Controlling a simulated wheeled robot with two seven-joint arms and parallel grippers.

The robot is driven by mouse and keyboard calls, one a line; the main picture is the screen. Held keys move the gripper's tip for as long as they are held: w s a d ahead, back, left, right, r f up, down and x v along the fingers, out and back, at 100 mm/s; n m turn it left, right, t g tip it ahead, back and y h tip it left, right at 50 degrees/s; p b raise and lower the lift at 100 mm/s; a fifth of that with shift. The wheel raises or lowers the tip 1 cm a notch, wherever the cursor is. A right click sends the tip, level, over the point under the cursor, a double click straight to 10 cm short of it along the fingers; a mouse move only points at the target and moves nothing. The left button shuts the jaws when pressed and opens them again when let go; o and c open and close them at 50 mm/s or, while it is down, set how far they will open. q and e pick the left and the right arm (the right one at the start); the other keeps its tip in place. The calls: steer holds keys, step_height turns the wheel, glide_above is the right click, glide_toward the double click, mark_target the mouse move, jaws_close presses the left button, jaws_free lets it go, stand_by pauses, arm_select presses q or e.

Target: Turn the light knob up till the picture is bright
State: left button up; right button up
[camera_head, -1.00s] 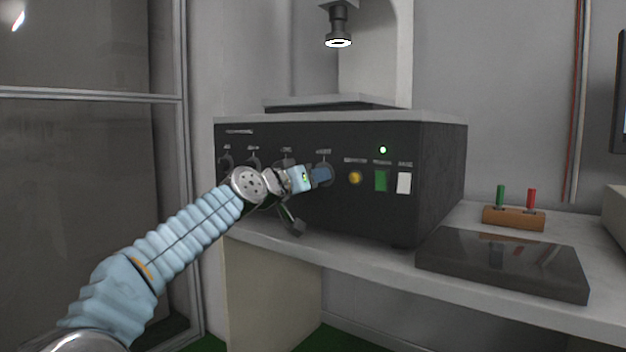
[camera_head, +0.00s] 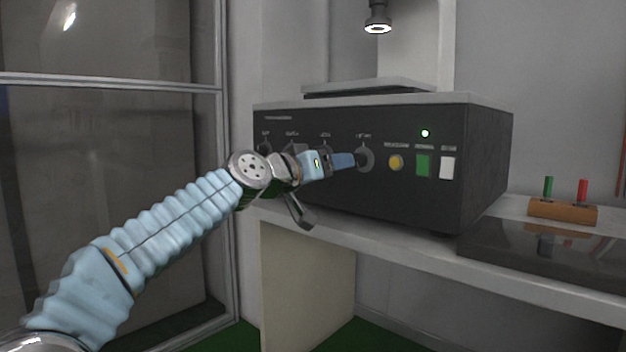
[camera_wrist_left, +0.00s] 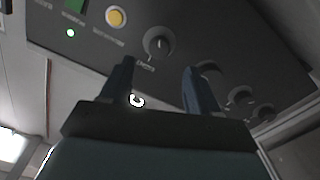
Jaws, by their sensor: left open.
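The dark control box (camera_head: 480,165) stands on the bench with a row of round knobs along its front; their labels are too small to read surely. The rightmost knob (camera_head: 365,158), beside a yellow button, also shows in the left wrist view (camera_wrist_left: 158,43). My left gripper (camera_head: 343,160) is just left of this knob in the head view. In the wrist view its two blue fingers are spread and empty, with the knob beyond the gap between their tips, apparently not touched. No screen picture is in view. My right gripper is not in view.
Right of the knob are a yellow button (camera_head: 395,162), a green switch (camera_head: 423,165) and a white switch (camera_head: 447,167). A lit camera or lens (camera_head: 377,22) hangs above the box. A wooden block with green and red pegs (camera_head: 562,210) and a dark flat plate (camera_head: 540,250) lie right.

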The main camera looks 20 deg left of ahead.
arm_select(q)
steer(key=v, duration=0.6)
steer(key=shift+s, duration=0.15)
